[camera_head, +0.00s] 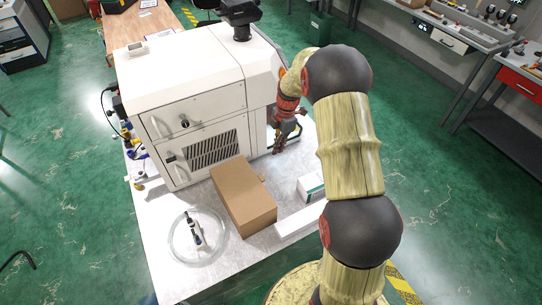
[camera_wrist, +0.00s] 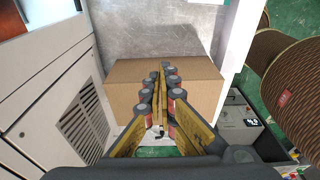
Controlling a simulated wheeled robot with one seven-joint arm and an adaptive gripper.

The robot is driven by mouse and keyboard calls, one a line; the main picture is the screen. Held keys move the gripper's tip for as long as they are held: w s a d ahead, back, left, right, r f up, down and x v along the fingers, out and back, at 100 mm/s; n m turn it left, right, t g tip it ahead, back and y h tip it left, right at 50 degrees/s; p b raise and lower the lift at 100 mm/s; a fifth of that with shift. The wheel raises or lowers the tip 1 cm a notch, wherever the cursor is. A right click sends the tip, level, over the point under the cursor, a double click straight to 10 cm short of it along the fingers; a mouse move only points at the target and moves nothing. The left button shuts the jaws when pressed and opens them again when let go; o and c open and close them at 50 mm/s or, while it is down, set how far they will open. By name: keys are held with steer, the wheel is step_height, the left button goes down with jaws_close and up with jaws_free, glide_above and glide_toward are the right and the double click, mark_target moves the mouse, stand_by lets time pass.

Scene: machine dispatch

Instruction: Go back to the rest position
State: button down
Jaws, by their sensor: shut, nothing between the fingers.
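My gripper (camera_head: 280,143) is beside the front right edge of the white machine (camera_head: 205,80), above the table's back right part. In the wrist view my gripper (camera_wrist: 160,82) has its fingers together, with nothing between them. A closed brown cardboard box (camera_head: 243,200) lies on the white table in front of the machine. The cardboard box also shows behind the fingers in the wrist view (camera_wrist: 122,90). The fingers hide its middle. Whether they touch it cannot be told from that view, but in the head view they look apart.
The table (camera_head: 160,245) also bears a round clear dish (camera_head: 176,246) with a small device in it, and a small white-green box (camera_head: 309,187). The machine's vented front (camera_wrist: 82,128) stands close at left in the wrist view. Green floor (camera_head: 455,200) is open at right.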

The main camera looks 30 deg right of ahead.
steer(key=shift+d+r, duration=0.2)
steer(key=s+a+r+m+t+b, duration=0.2)
steer(key=s+a+r+m+b, duration=0.2)
steer(key=s, duration=0.6)
steer(key=s+a+r+m+t+h+b, duration=0.1)
steer(key=s+a+r+m+b, duration=0.3)
steer(key=s+a+m+b, duration=0.2)
steer(key=s+a+r+m+t+b, duration=0.2)
steer(key=s+a+r+m+b, duration=0.2)
steer(key=s+a+m, duration=0.4)
steer(key=s+b, duration=0.1)
steer(key=s, duration=0.5)
steer(key=shift+r+t+h+b, duration=0.25)
steer(key=shift+t+h+b, duration=0.05)
steer(key=shift+h+b, duration=0.1)
steer(key=shift+s, duration=0.1)
